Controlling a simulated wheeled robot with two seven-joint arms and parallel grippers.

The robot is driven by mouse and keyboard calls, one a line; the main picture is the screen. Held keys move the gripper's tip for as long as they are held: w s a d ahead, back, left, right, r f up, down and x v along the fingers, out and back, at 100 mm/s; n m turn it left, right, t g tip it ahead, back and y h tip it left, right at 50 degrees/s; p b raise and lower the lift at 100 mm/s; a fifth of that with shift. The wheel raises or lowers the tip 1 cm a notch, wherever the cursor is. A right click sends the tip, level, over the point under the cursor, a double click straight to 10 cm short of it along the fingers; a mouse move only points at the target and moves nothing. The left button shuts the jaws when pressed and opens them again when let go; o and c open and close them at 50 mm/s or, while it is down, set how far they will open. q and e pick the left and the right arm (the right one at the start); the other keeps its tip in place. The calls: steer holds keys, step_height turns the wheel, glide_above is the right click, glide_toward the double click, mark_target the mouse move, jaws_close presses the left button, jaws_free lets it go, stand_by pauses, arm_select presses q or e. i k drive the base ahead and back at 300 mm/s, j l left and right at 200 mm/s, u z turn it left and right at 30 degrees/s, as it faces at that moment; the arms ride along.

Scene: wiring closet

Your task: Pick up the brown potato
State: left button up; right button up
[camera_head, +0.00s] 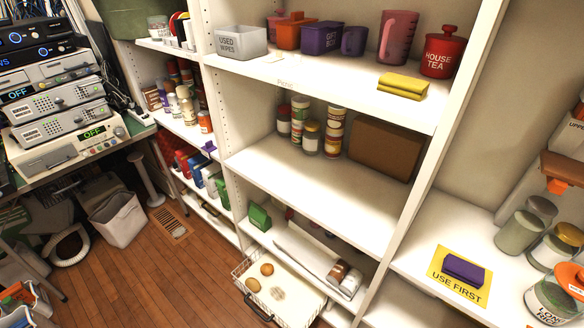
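Two small brown roundish things that look like potatoes lie in a white pull-out wire basket (312,309) low at the bottom middle. One potato (267,269) is at the back of the basket, and another potato (253,285) is just in front of it to the left. A paler, flat-looking round patch (278,294) is to their right; I cannot tell what it is. Neither of my grippers is in view.
The basket juts out below a white shelf unit (300,180) holding jars, a brown box (385,148) and mugs. A grey bin (118,218) stands on the wooden floor at left, near a rack of electronics (60,105). The floor left of the basket is clear.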

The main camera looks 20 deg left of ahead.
mark_target(253, 283)
steer(key=u, duration=0.85)
